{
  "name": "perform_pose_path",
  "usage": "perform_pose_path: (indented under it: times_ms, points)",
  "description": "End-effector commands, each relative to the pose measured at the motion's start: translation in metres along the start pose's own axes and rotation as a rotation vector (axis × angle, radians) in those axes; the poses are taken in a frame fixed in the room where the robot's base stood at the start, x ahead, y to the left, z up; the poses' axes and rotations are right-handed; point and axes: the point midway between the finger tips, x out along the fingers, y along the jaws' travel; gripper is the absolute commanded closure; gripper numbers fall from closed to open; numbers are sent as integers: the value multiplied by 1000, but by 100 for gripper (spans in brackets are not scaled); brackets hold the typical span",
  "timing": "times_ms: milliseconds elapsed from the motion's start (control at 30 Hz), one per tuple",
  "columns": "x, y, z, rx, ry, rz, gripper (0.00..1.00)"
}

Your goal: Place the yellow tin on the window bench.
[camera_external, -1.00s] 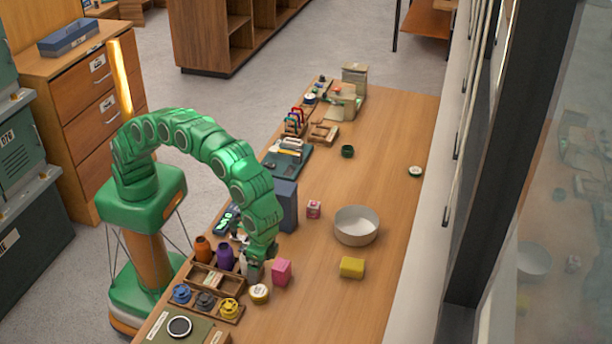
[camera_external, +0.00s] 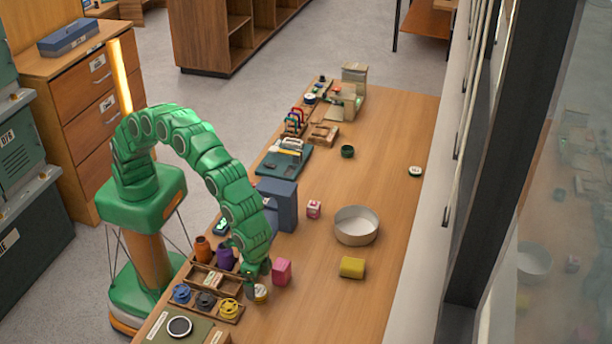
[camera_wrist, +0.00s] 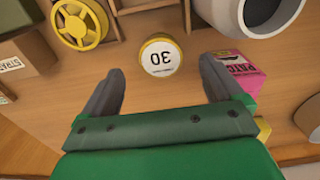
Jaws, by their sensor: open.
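In the wrist view my gripper (camera_wrist: 162,70) is open and empty. The tin lies ahead, roughly between the fingertip directions, and no finger visibly touches it. A yellow block (camera_external: 352,267) lies farther right on the same bench.
A pink box (camera_external: 281,272) stands close to the tin's right. Wooden trays (camera_external: 209,302) with coloured spools are at its left. A white bowl (camera_external: 356,226) and a blue-grey box (camera_external: 279,204) stand farther back. The bench's right side is mostly clear.

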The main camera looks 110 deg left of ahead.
Motion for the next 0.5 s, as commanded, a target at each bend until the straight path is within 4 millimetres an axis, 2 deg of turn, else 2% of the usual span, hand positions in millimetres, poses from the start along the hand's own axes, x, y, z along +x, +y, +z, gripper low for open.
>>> perform_pose_path:
  times_ms: [233, 500]
  points:
    - [33, -1, 0, 1, -4, -2, 6]
    - [38, -1, 0, 0, -1, -1, 6]
